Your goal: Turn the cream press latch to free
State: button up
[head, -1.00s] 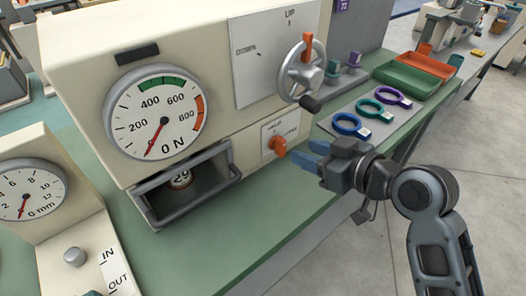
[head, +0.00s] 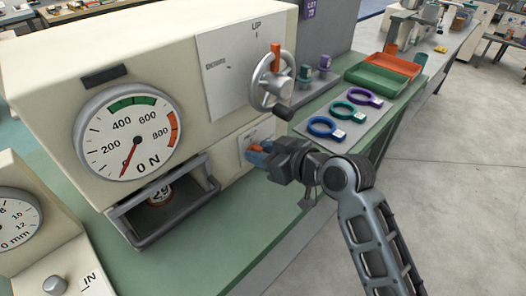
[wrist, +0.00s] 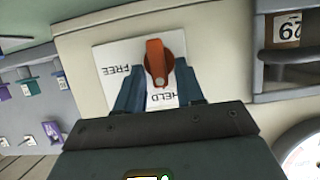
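The orange latch (wrist: 158,62) sits on a white plate on the cream press, in the middle of the wrist view. The plate reads FREE at the left and HELD at the bottom there; the latch's narrower end points down toward HELD. My gripper (wrist: 158,75) is open, with one blue finger on each side of the latch's lower part. Contact cannot be told. In the head view my gripper (head: 258,154) is at the latch plate (head: 247,141), and the latch (head: 255,147) is mostly hidden behind the fingers.
A handwheel (head: 272,82) with a dark handle juts out just above my gripper. Ring gauges (head: 326,127) lie on a grey mat at the right. The green bench front is clear.

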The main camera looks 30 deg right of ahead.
grip_shut()
dwell(0.4)
jog(key=shift+w+d+m+y, duration=0.1)
jog(key=shift+d+m+y, duration=0.15)
jog(key=shift+m+y, duration=0.6)
jog(key=m, duration=0.1)
jog(key=m+y, duration=0.1)
jog(key=m, duration=0.1)
jog(key=shift+w+d+f+g+y, duration=0.1)
jog(key=shift+d+f+g+y, duration=0.05)
jog(key=shift+d+g+y, duration=0.15)
jog(key=m+y, duration=0.1)
jog(key=m, duration=0.1)
jog(key=f+m+y+b, duration=0.1)
jog(key=m, duration=0.1)
jog(key=shift+w+d+m+y, duration=0.1)
jog(key=shift+d+m+y, duration=0.15)
jog(key=shift+y, duration=0.1)
jog(key=m+t+y+b, duration=0.1)
jog(key=m, duration=0.2)
jog(key=shift+f, duration=0.2)
jog(key=shift+m+y, duration=0.3)
jog(key=shift+m, duration=0.2)
jog(key=shift+a+b, duration=0.1)
jog(key=shift+b, duration=0.2)
